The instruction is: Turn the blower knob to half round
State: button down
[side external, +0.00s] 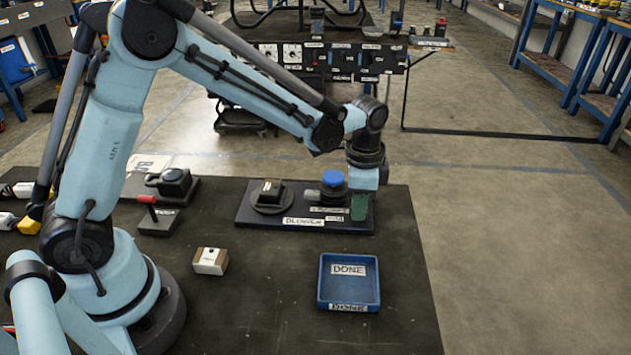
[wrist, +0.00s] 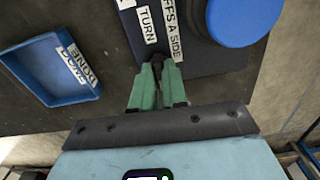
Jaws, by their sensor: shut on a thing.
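The blower unit is a dark plate (side external: 252,216) labelled BLOWER, near the table's far edge in the side view. A blue-topped round part (side external: 333,178) stands on a dark round base at its right. The blue top also shows in the wrist view (wrist: 238,18). A dark disc with a raised block (side external: 268,193) sits at the plate's left. I cannot tell for sure which is the knob. My gripper (wrist: 158,68) has green fingers pointing down at the plate's right end, shut on a small dark part beside the labels. The fingertips partly hide that part.
A blue tray (side external: 348,302) marked DONE stands at the front right. A small white-and-brown box (side external: 210,261) lies left of it. A black device (side external: 174,183) and a red-knobbed lever (side external: 148,201) stand at the left. The table between box and tray is clear.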

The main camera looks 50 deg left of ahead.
jog(key=m, duration=0.4)
jog(key=shift+m, duration=0.4)
jog(key=m, duration=0.9)
jog(key=shift+m, duration=1.8)
jog(key=c, duration=1.2)
grip_release()
jog(key=shift+o, duration=0.2)
jog(key=shift+r, duration=0.15)
notch_tip(320, 180, up, 12)
